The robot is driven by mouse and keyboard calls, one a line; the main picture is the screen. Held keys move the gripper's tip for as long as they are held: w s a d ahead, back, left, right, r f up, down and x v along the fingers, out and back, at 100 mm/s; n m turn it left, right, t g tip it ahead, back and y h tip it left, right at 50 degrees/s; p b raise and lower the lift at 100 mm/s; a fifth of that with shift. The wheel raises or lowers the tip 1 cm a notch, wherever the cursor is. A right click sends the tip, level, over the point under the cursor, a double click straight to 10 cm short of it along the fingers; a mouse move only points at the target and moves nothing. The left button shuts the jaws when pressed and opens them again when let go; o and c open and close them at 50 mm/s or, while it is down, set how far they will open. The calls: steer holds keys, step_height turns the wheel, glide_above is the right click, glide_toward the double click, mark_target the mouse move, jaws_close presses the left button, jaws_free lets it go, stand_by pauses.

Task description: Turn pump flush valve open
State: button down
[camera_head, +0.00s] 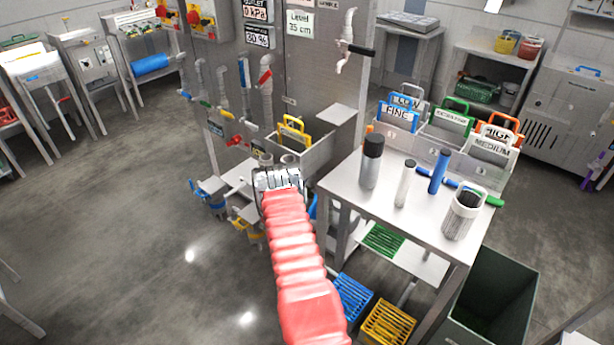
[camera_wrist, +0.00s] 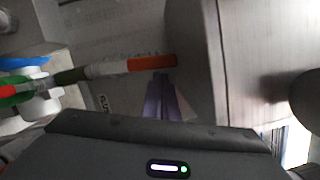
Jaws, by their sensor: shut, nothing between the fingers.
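My gripper (camera_head: 277,180) is at the end of my red-sleeved arm, in front of the grey panel's lower part. In the wrist view two narrow purple-grey fingers (camera_wrist: 163,98) stand close together, shut with nothing between them. Just beyond them lies a bar-like handle with an orange end (camera_wrist: 152,64) and a pale and dark middle; I see no clear contact. Several valves with coloured handles sit on the panel's pipes, among them a red handle (camera_head: 236,141) left of my gripper. I cannot tell which one is the pump flush valve; no readable label names it.
Blue (camera_head: 352,299) and yellow (camera_head: 388,322) crates stand below. The floor to the left is clear.

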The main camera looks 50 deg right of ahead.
steer(key=v, duration=0.9)
steer(key=shift+r, duration=0.25)
steer(key=shift+s, duration=0.15)
